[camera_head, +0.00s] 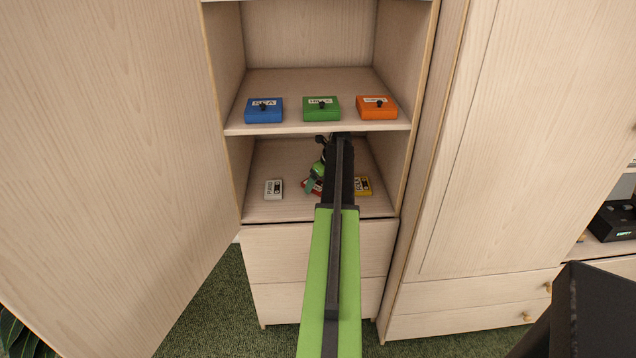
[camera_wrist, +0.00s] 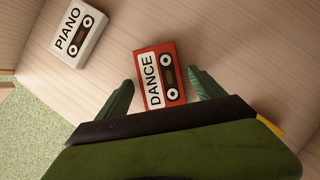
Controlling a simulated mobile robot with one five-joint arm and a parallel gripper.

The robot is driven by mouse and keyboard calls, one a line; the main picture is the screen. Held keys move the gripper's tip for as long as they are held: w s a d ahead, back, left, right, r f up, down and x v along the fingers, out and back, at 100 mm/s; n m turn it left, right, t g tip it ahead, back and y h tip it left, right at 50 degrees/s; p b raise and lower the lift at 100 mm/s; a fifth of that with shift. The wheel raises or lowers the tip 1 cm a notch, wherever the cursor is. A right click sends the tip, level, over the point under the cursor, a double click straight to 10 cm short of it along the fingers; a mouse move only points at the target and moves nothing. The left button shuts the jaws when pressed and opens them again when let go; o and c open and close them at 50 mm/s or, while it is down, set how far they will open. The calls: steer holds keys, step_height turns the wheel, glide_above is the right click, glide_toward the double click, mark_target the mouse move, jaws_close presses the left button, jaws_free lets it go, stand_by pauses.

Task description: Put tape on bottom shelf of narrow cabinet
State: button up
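The narrow cabinet (camera_head: 230,112) stands open, and its bottom shelf (camera_head: 290,208) holds several tapes. A red tape labelled DANCE (camera_wrist: 160,77) lies on that shelf; in the head view my gripper mostly hides it. A white tape labelled PIANO (camera_head: 273,189) lies to its left and also shows in the wrist view (camera_wrist: 79,34). A yellow tape (camera_head: 363,186) lies to the right, mostly hidden in the wrist view. My gripper (camera_head: 313,181) reaches into the bottom compartment. Its fingers are open, one on each side of the red tape, with a visible gap at the left finger.
The shelf above holds a blue box (camera_head: 263,110), a green box (camera_head: 321,109) and an orange box (camera_head: 376,107), close over my arm. The open door (camera_head: 120,150) fills the left side. Drawers (camera_head: 310,250) lie below the shelf. A wider closed cabinet (camera_head: 530,130) stands right.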

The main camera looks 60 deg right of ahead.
steer(key=shift+r+p, duration=0.3)
steer(key=shift+s+r+p, duration=0.25)
steer(key=shift+r+p, duration=0.35)
steer(key=shift+p, duration=0.05)
steer(key=s, duration=0.4)
steer(key=s+a, duration=0.1)
steer(key=s, duration=0.3)
steer(key=s+a, duration=0.1)
steer(key=s, duration=0.3)
steer(key=shift+f, duration=0.2)
